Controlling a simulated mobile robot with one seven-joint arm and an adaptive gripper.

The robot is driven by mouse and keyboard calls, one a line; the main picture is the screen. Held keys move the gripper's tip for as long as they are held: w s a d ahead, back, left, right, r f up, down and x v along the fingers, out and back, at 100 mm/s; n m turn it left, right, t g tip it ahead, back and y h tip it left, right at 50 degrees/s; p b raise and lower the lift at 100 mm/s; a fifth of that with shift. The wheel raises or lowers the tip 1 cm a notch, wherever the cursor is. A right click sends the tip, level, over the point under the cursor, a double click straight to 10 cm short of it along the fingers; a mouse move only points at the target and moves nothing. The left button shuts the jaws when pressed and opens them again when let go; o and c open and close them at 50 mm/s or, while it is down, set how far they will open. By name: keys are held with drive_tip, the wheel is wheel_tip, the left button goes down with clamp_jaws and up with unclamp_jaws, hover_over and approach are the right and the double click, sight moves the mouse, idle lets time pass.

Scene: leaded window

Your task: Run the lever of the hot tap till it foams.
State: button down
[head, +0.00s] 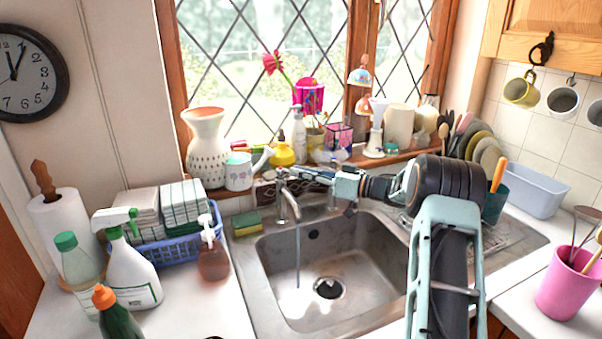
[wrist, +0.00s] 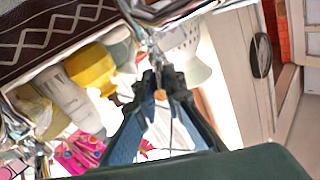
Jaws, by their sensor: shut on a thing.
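The chrome tap (head: 291,205) stands at the back edge of the sink, and a thin stream of water (head: 298,260) falls from its spout into the basin. My gripper (head: 296,173) reaches in from the right, level with the top of the tap. It is shut on the tap's lever, which is mostly hidden by the fingers. In the wrist view my fingertips (wrist: 156,82) close together just below bright chrome tap parts (wrist: 150,15). I cannot make out a hot or cold mark on the lever.
A steel sink (head: 345,265) lies under my arm. A sponge (head: 246,223) and soap bottle (head: 213,255) stand left of it. A watering can (head: 239,170), a yellow pot (head: 283,154) and a white bottle (head: 299,130) crowd the sill behind the tap.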

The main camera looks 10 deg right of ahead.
drive_tip(key=c, duration=2)
unclamp_jaws()
drive_tip(key=shift+d, duration=0.1)
drive_tip(key=v, duration=1.2)
drive_tip(key=shift+c, duration=0.4)
